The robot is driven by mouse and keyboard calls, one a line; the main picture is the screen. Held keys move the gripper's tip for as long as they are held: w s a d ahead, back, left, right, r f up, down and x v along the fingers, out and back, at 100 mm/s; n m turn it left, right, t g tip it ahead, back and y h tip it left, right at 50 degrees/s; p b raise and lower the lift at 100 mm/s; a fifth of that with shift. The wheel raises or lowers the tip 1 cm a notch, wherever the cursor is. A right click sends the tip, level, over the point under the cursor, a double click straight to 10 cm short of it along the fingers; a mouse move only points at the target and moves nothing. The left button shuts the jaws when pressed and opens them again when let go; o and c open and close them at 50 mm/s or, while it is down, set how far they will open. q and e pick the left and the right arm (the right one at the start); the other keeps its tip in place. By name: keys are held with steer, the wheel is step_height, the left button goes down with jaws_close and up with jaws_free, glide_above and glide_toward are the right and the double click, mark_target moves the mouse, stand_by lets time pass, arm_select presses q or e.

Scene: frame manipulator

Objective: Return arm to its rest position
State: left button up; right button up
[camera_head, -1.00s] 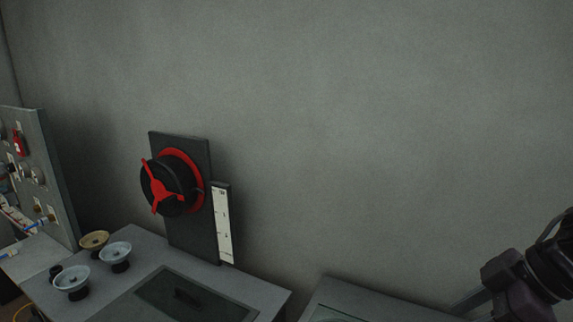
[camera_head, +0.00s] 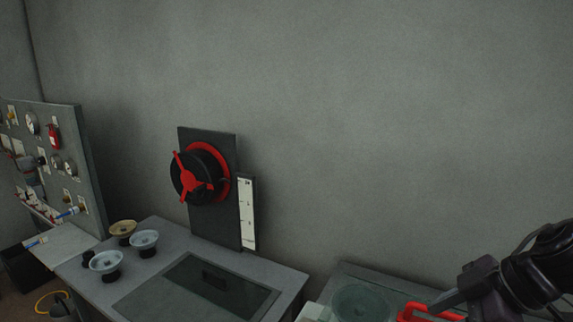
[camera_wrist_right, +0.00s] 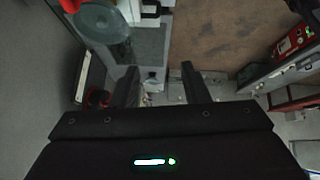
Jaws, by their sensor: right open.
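My right arm comes in from the right in the head view, and its dark gripper (camera_head: 446,301) is over the right bench, near a red handle (camera_head: 424,312). Whether it touches the handle cannot be told from the head view. In the right wrist view the two black fingers of this gripper (camera_wrist_right: 159,78) are apart, with nothing between them. My left gripper is in neither view.
A black wheel with red spokes (camera_head: 196,176) stands on a panel at the left bench (camera_head: 285,282). Small round dials on stems (camera_head: 107,262) stand beside it. A control panel (camera_head: 85,150) is at far left. A round glassy disc (camera_head: 360,303) lies on the right bench (camera_head: 385,275).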

steer(key=w+a+f+t+y, duration=0.1)
steer(key=w+a+f+t, duration=0.3)
steer(key=a, duration=0.3)
steer(key=w+a+f+t, duration=0.3)
steer(key=w+a+f, duration=0.1)
steer(key=a, duration=0.3)
steer(key=s+d+f+m+g+h, duration=0.35)
steer(key=s+f+m, duration=0.25)
steer(key=s+f, duration=0.3)
steer(key=s+d+f+m+g+h, duration=0.3)
steer(key=s+d+f+m+g, duration=0.15)
steer(key=s+f, duration=0.4)
step_height(320, 180, down, 37)
steer(key=s+b, duration=0.1)
steer(key=b, duration=0.7)
arm_select(q)
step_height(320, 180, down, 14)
steer(key=b, duration=0.6)
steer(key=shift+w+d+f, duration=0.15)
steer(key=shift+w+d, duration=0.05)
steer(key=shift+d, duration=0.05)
arm_select(e)
steer(key=s+d+f+g, duration=0.1)
steer(key=s+d+f, duration=0.1)
steer(key=s+f, duration=0.8)
steer(key=s+d+f+g, duration=0.1)
steer(key=s+f, duration=0.9)
steer(key=f, duration=0.4)
steer(key=shift+d+f, duration=0.3)
steer(key=shift+d, duration=0.05)
